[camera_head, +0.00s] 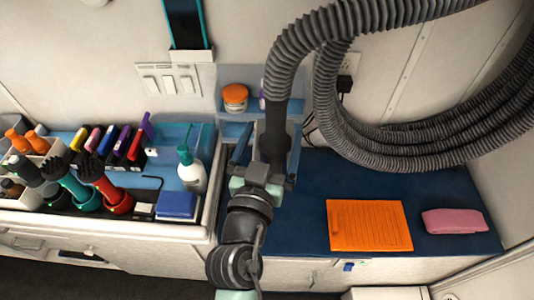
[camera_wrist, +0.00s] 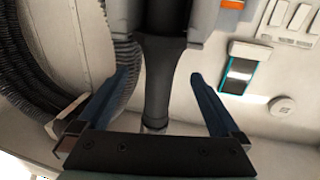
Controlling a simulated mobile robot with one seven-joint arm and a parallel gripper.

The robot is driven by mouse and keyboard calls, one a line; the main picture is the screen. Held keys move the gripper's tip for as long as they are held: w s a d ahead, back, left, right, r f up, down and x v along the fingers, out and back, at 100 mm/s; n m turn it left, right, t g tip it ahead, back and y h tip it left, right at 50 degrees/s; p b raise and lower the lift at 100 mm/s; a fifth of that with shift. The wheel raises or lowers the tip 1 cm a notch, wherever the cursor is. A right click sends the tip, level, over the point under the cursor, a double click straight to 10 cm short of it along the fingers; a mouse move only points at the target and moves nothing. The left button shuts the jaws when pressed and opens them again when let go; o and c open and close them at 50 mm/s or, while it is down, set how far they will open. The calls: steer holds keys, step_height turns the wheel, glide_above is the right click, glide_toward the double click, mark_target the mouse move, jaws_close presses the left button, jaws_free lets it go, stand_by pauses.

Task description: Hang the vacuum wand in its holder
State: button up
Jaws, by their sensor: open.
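The black vacuum wand (camera_head: 274,125) is upright at the wall shelf, with the ribbed grey hose joined to its top. In the wrist view the wand (camera_wrist: 158,75) runs between my two blue fingers. My gripper (camera_head: 268,133) is open around it, with a gap on each side, and does not grip it; it also shows in the wrist view (camera_wrist: 162,65). A pale grey bracket-like part (camera_wrist: 203,22) flanks the wand there. I cannot tell for sure whether this is the holder or whether the wand is seated, since my gripper hides the lower part.
The hose (camera_head: 345,140) loops along the wall to the right. An orange-lidded jar (camera_head: 235,96) stands on the shelf beside the wand. Bottles, brushes and a white spray bottle (camera_head: 191,170) crowd the left counter. An orange towel (camera_head: 369,225) and pink cloth (camera_head: 454,221) lie on the blue counter.

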steer(key=shift+s+a+b, duration=0.2)
steer(key=shift+s+b, duration=0.15)
steer(key=shift+s, duration=0.6)
steer(key=shift+s+a+b, duration=0.15)
steer(key=shift+s+b, duration=0.15)
steer(key=shift+s, duration=0.6)
